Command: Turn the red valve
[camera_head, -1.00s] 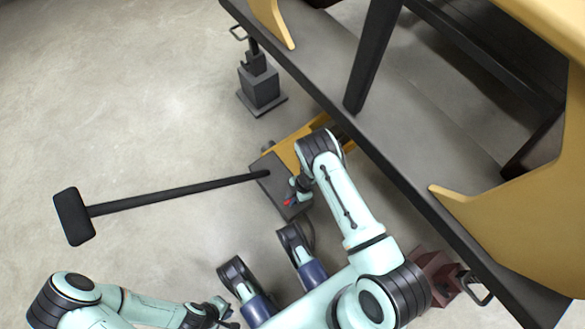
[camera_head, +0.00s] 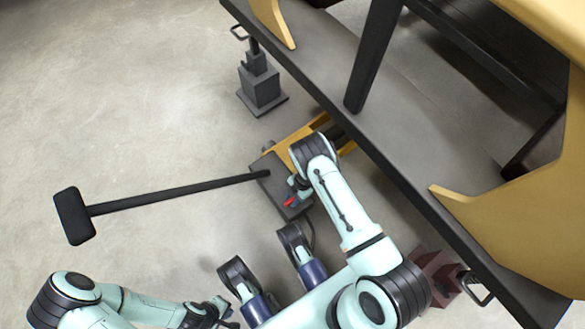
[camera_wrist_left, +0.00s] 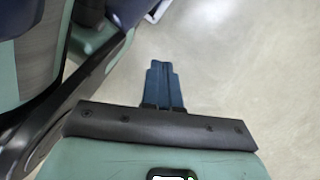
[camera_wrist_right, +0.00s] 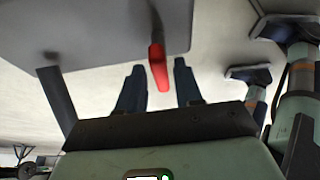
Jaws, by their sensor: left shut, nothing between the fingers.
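The red valve handle (camera_wrist_right: 158,68) shows in the right wrist view, hanging from the edge of a flat grey panel (camera_wrist_right: 100,30). In the head view the red valve (camera_head: 289,202) is a small patch on the dark grey box (camera_head: 272,182). My right gripper (camera_wrist_right: 160,80) is open, with one finger on each side of the red handle and gaps visible beside it. In the head view my right gripper (camera_head: 298,190) is partly hidden by its own wrist. My left gripper (camera_wrist_left: 164,85) is shut and empty over bare floor; in the head view (camera_head: 228,315) it is low at the left.
A long black-handled hammer-like bar (camera_head: 180,195) reaches from the box to the left. A grey jack (camera_head: 261,85) stands behind, and a dark red one (camera_head: 437,272) at the right. A large grey and yellow frame (camera_head: 420,130) overhangs the right side. The floor at left is open.

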